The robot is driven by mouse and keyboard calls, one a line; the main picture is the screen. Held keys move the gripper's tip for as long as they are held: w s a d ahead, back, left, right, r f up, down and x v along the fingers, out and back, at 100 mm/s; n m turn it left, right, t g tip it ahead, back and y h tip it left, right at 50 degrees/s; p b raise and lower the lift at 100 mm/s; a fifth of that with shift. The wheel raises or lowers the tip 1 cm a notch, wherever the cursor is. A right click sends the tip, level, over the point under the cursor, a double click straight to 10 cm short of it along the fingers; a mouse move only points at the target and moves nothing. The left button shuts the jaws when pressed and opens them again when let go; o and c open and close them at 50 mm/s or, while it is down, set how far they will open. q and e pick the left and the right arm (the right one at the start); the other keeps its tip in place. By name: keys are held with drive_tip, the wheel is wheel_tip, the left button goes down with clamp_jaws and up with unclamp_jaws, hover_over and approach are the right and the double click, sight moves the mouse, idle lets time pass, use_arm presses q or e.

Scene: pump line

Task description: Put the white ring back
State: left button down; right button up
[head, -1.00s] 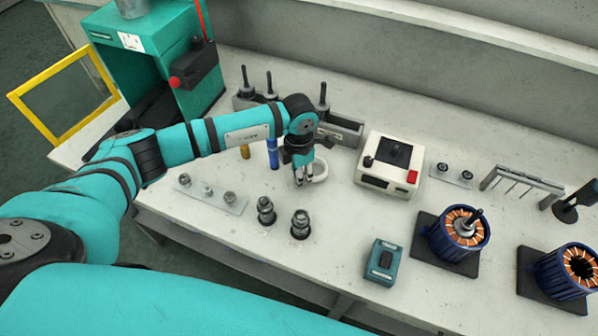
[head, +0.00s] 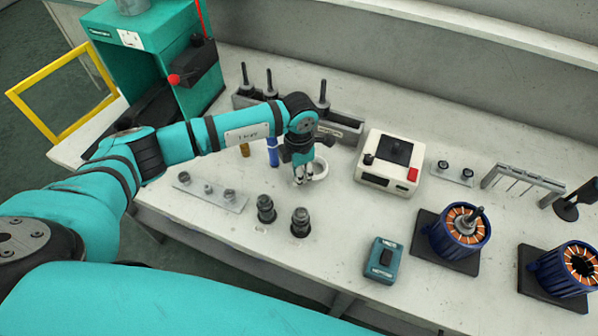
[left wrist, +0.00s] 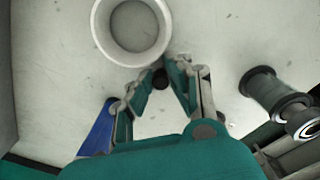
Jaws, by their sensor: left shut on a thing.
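The white ring (head: 320,170) is in the middle of the bench in the head view. In the left wrist view the ring (left wrist: 99,28) fills the top, with its round opening facing the camera. My left gripper (head: 301,181) points down at the ring's left side. In the left wrist view its fingertips (left wrist: 161,76) are at the ring's near rim, shut on it. Whether the ring touches the bench is hard to tell. My right gripper is not in view.
Two dark stacked fittings (head: 266,210) (head: 300,223) stand in front of the gripper. A blue cylinder (head: 273,153) is close behind its left. A grey trough (head: 343,131) is behind; a white control box (head: 391,163) is to the right. Bare bench lies front right of the ring.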

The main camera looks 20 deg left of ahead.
use_arm(q)
drive_tip(key=shift+f+b, duration=0.3)
drive_tip(key=shift+f, duration=0.1)
drive_tip(key=c, duration=1)
unclamp_jaws()
drive_tip(key=shift+o, duration=0.2)
drive_tip(key=shift+r, duration=0.2)
drive_tip(key=shift+r+p, duration=1.9)
drive_tip(key=shift+r, duration=1)
